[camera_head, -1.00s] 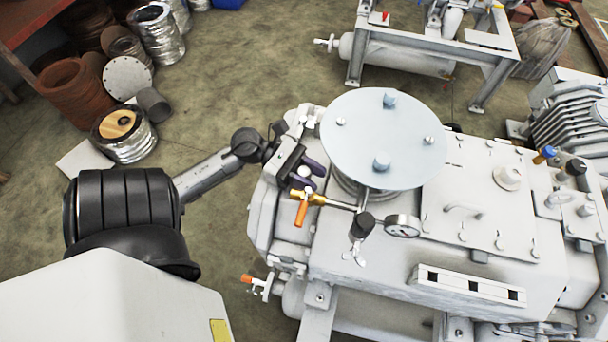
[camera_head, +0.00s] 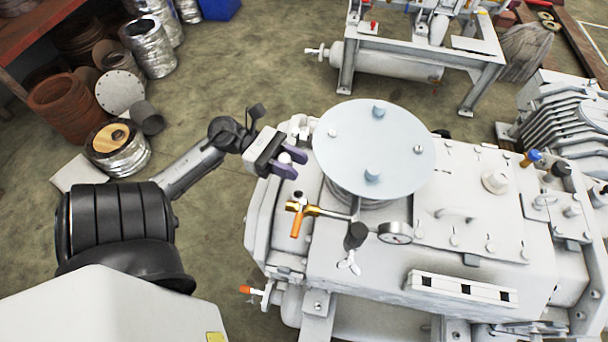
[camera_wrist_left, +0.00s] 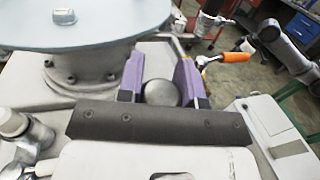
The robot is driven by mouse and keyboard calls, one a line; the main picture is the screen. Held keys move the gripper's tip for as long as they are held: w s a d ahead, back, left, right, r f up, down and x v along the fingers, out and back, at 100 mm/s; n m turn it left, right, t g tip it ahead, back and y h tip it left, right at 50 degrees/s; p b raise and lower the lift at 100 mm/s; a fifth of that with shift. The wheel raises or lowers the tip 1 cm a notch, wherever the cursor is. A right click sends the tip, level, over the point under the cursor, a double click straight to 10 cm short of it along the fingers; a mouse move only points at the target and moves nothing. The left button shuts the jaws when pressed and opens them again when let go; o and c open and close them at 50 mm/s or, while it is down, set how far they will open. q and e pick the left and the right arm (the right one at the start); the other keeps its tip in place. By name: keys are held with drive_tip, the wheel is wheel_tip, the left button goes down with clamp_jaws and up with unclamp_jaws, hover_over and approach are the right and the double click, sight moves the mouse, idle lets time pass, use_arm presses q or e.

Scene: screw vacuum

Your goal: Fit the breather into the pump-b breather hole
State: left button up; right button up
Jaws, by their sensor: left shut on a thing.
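My left gripper (camera_head: 284,167) has purple fingers and is shut on a small pale rounded part, which I take to be the breather (camera_head: 285,157). It is held above the left end of the large white pump, left of the blue-grey round plate (camera_head: 374,148). In the left wrist view the breather (camera_wrist_left: 162,93) shows as a grey rounded cap between the two fingers; its lower end is hidden. I cannot make out the breather hole, nor tell which machine is pump-b. My right gripper is not in view.
Another white machine (camera_head: 417,45) stands behind, and a finned one (camera_head: 571,115) at right. Rusty and silver parts lie at left; open floor lies between.

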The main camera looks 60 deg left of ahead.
use_arm(q)
drive_tip(key=s+a+r+p, duration=0.1)
drive_tip(key=s+a+r, duration=0.2)
drive_tip(key=a+r, duration=0.3)
drive_tip(key=w+d+r+n+t+y+p, duration=0.1)
drive_tip(key=w+d+r+y+p, duration=0.1)
drive_tip(key=w+d+r+p, duration=0.4)
drive_tip(key=w+d+r+n+t+y+p, duration=0.1)
drive_tip(key=w+d+r+p, duration=0.6)
drive_tip(key=r+p, duration=0.7)
drive_tip(key=w+d+r+n+t+y+p, duration=0.2)
drive_tip(key=w+d+r+p, duration=0.4)
drive_tip(key=p, duration=1.5)
drive_tip(key=shift+w+d+r+n+t+y, duration=0.25)
drive_tip(key=shift+d+r+n+t, duration=0.35)
drive_tip(key=shift+r, duration=1.95)
